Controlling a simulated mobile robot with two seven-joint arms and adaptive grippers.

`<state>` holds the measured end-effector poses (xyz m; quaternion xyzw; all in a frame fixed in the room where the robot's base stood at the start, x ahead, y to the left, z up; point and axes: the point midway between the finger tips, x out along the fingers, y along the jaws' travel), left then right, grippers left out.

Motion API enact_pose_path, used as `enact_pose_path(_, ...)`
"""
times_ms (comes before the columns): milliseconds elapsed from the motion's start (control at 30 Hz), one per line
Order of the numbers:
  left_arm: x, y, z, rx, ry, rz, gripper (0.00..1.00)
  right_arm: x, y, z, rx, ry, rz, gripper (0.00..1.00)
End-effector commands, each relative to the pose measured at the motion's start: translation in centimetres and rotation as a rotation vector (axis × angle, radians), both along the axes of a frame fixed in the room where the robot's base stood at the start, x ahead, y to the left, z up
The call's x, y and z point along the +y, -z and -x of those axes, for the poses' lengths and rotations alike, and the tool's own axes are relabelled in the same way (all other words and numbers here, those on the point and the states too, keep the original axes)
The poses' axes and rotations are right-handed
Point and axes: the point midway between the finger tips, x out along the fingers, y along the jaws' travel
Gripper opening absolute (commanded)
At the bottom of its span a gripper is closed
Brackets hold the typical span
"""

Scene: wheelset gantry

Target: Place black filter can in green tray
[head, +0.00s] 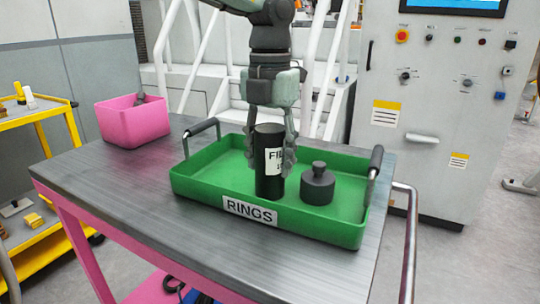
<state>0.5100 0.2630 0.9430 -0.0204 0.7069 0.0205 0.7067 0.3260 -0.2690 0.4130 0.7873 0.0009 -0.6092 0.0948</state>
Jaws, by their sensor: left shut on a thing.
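The black filter can (268,180) is an upright cylinder with a white label reading "FIL". My left gripper (272,145) points down from above and is shut on the can. The tray has two dark handles and a front label reading "RINGS". My right gripper is not in view.
A dark grey knobbed weight (317,185) stands in the tray, just right of the can. A pink bin (134,122) is at the back left of the grey tabletop (110,185). A control cabinet (435,110) stands behind right. A yellow cart (40,120) is left.

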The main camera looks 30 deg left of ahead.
Motion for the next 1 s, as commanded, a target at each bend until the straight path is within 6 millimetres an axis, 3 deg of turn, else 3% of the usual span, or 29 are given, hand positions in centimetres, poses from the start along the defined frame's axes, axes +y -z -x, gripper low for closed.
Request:
enact_pose_path(333,0.0,0.3,0.0,-0.001,0.001,0.001,0.1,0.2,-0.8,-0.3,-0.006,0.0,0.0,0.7)
enact_pose_path(367,0.0,0.3,0.0,0.0,0.001,0.0,0.51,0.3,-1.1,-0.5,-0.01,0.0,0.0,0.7)
enact_pose_path(500,0.0,0.2,0.0,0.0,0.001,0.0,0.68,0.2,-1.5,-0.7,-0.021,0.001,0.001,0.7)
enact_pose_path(867,0.0,0.0,0.0,0.0,0.001,0.0,0.68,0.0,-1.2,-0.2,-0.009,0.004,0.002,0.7)
enact_pose_path(1000,0.0,-1.6,-0.1,-0.004,0.001,0.001,0.68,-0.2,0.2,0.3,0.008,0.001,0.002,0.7)
